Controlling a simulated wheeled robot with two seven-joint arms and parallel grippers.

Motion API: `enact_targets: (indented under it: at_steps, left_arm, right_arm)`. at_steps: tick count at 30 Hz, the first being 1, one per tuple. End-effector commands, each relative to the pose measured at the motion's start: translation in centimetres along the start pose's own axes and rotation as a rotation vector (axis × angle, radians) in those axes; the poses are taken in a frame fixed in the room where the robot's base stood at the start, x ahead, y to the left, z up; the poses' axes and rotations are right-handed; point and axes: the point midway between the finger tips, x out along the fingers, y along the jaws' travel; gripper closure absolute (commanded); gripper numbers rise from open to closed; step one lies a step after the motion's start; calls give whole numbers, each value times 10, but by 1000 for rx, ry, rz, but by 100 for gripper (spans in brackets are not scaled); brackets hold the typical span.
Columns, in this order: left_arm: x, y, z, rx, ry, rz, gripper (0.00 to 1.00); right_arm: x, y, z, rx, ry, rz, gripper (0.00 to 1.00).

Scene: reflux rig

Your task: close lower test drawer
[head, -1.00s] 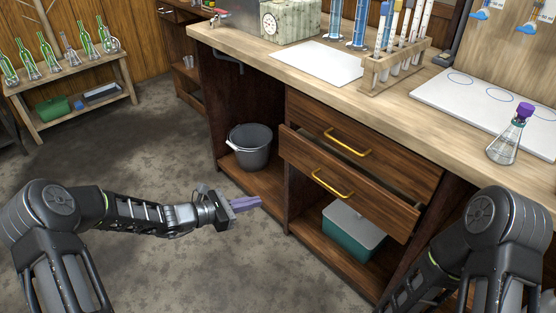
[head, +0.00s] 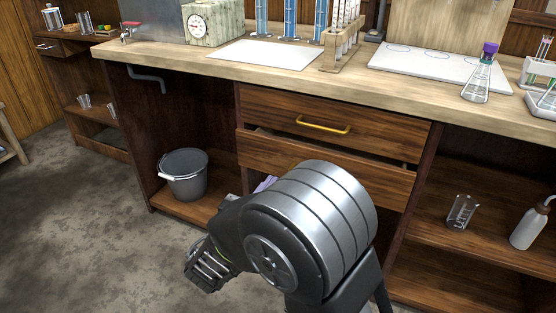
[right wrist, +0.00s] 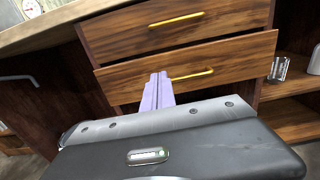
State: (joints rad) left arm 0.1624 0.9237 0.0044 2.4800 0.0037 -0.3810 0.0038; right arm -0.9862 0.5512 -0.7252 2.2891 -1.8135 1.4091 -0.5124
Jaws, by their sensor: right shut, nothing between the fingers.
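The lower drawer (head: 270,152) has a brown wooden front and stands partly out, with a dark gap along its top edge. In the head view my arm covers its lower middle and its handle. The right wrist view shows the lower drawer (right wrist: 235,62) with its yellow handle (right wrist: 192,75). My right gripper (right wrist: 158,78) is shut and empty, its lilac fingers pointing at the drawer front just left of the handle. I cannot tell whether they touch it. In the head view only a bit of the right gripper (head: 265,183) shows behind my arm. My left gripper is out of view.
The upper drawer (head: 285,115) above is shut, with a yellow handle. A grey bucket (head: 185,176) stands on the low shelf to the left. A beaker (head: 461,211) and a wash bottle (head: 530,224) stand on the right shelf. A stoppered flask (head: 480,78) is on the counter (head: 215,62).

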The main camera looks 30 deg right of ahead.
Motion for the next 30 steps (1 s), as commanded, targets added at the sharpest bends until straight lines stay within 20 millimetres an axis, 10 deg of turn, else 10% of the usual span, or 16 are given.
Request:
enact_targets:
  at_steps: [13,30]
  left_arm:
    - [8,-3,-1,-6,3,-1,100]
    - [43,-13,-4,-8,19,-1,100]
  right_arm:
    - [16,-1,-4,3,7,-4,100]
    - [109,-1,-6,3,3,-4,100]
